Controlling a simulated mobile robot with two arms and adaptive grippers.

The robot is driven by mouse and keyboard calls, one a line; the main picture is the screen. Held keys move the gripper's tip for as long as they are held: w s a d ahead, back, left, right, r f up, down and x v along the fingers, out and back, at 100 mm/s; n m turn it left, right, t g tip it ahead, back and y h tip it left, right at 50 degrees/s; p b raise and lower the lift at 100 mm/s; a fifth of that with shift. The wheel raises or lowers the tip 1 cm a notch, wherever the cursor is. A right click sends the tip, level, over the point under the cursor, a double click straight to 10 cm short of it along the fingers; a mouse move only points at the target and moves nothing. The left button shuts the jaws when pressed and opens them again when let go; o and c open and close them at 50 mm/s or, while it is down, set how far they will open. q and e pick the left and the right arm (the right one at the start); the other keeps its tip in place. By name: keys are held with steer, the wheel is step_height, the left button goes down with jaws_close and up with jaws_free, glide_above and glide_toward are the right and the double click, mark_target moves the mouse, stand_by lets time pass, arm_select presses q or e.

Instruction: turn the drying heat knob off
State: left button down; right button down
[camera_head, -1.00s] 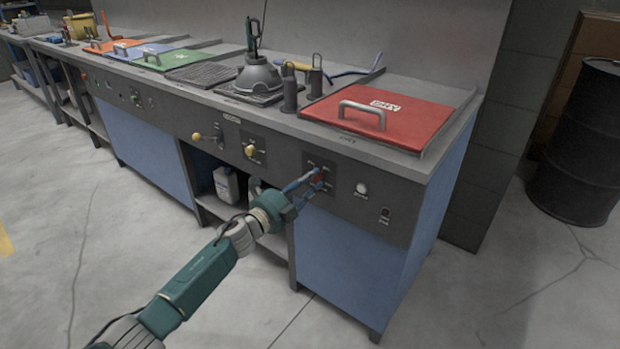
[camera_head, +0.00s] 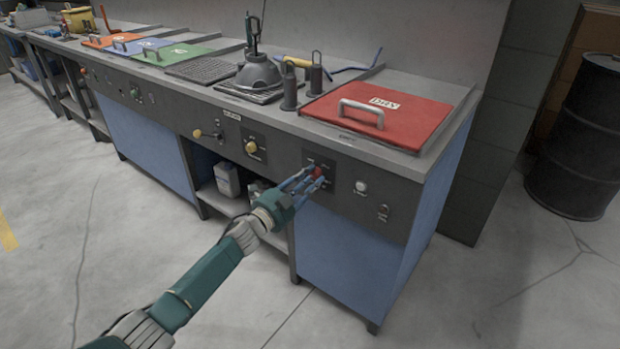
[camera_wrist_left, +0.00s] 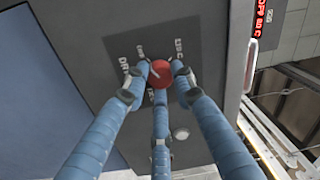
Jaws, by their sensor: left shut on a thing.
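The red drying heat knob (camera_head: 318,172) sits on a dark panel plate on the front of the bench, below the red lid marked DRY (camera_head: 383,107). In the left wrist view the round red knob (camera_wrist_left: 160,74) shows a pale pointer line toward its upper left, with partly hidden lettering around it. My left gripper (camera_head: 311,180) is at the knob, its blue fingers (camera_wrist_left: 160,82) shut around the knob's sides. One finger lies below the knob. My right gripper is not in view.
A white button (camera_head: 361,187) and a small dark switch (camera_head: 383,212) sit right of the knob. A black drum (camera_head: 585,140) stands at the right. The floor in front is clear.

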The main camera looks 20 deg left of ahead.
arm_select(q)
steer(key=shift+f, duration=0.1)
steer(key=c, duration=1.4)
jaws_free()
steer(key=shift+c, duration=0.2)
steer(key=shift+s, duration=0.1)
steer(key=shift+s+a, duration=0.15)
steer(key=shift+s, duration=0.1)
steer(key=v, duration=1.1)
steer(key=shift+s, duration=0.15)
